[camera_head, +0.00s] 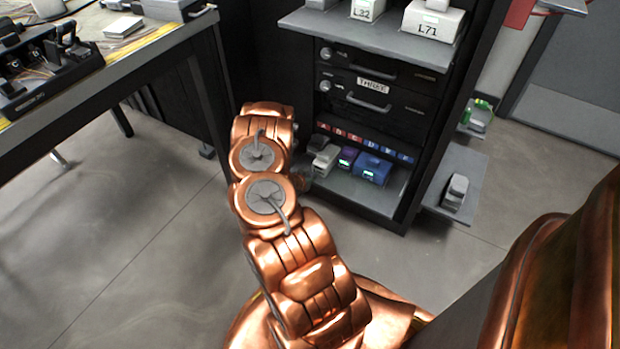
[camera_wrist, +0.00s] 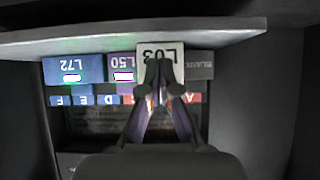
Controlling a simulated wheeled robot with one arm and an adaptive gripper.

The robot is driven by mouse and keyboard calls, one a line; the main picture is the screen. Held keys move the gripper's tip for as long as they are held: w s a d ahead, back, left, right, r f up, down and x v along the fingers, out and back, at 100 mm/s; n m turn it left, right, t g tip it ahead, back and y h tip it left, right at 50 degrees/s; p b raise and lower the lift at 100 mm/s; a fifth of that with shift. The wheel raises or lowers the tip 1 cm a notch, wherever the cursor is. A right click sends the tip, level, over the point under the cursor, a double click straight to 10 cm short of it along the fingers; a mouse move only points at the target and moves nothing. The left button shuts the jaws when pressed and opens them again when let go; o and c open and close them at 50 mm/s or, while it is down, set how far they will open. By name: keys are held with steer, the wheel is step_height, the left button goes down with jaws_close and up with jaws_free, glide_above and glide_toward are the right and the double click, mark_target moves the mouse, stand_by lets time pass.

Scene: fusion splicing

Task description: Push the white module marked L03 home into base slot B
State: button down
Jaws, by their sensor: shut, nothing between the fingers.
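The white module marked L03 (camera_wrist: 173,53) shows upside down in the wrist view, between the purple L50 module (camera_wrist: 122,68) and a dark panel marked BLANK (camera_wrist: 203,65). L03's face reaches past the level of its neighbours and seems to stand out nearer to me. In the head view a white module (camera_head: 324,158) stands left of the purple one. My gripper (camera_wrist: 159,66) is shut and empty, its fingertips over L03's face; I cannot tell whether they touch. The fingers hide the slot B label and most of C.
The blue L72 module (camera_wrist: 73,70) sits beside L50. A grey shelf edge (camera_wrist: 60,44) crosses the bay in the wrist view. In the head view, closed drawers (camera_head: 385,95) are above the bay, a side shelf (camera_head: 470,165) is at right, and a workbench (camera_head: 130,55) at left.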

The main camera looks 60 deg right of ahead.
mark_target(322, 161)
steer(key=shift+w+d+p, duration=0.2)
steer(key=shift+d+p, duration=1.05)
steer(key=shift+d, duration=3.75)
steer(key=shift+s+a, duration=0.15)
steer(key=shift+a, duration=3.85)
